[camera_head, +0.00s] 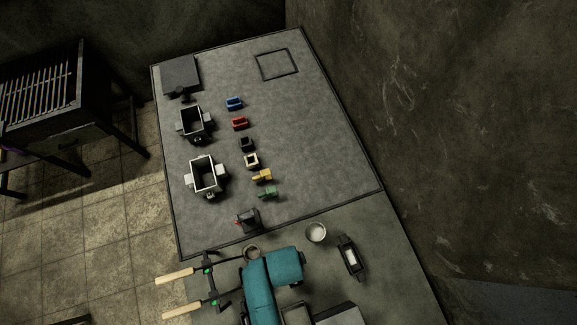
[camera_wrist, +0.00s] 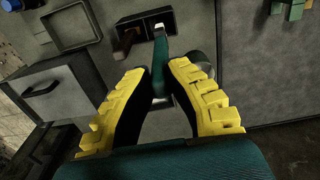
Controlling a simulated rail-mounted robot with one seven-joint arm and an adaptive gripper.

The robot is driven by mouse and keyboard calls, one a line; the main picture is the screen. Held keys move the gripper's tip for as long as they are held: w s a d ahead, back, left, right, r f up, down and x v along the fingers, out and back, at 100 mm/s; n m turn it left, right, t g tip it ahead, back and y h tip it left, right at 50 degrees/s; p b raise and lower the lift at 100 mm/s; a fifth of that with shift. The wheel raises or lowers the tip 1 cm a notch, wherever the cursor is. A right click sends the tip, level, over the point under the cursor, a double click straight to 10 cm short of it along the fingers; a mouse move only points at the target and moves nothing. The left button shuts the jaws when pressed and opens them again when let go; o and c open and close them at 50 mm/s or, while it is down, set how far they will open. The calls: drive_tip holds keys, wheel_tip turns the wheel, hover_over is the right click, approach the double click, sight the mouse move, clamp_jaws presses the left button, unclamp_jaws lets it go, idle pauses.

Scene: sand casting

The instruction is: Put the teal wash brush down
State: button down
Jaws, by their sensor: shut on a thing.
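My gripper (camera_wrist: 160,72) shows in the wrist view with its yellow-backed, dark-padded fingers shut on the teal wash brush (camera_wrist: 159,60). The brush's teal body runs away from me between the fingertips, and a pale bit shows at its far end. That far end overlaps a dark rectangular holder (camera_wrist: 172,17); I cannot tell whether they touch. In the head view my teal arm covers the front of the bench, and neither the gripper nor the brush can be made out.
A pale round cup (camera_head: 316,232) and a dark box with a white inside (camera_head: 350,257) stand right of my arm. Two wooden-handled tools (camera_head: 176,275) lie left. Several small coloured patterns (camera_head: 240,123) and two flasks (camera_head: 204,176) occupy the grey bench (camera_head: 310,150); its right side is clear.

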wheel_tip(320, 180, down, 10)
drive_tip(key=shift+b, duration=0.9)
drive_tip(key=shift+f, duration=0.15)
drive_tip(key=c, duration=1.2)
unclamp_jaws()
wheel_tip(320, 180, up, 12)
drive_tip(key=shift+r+p, duration=0.2)
drive_tip(key=shift+p, duration=1)
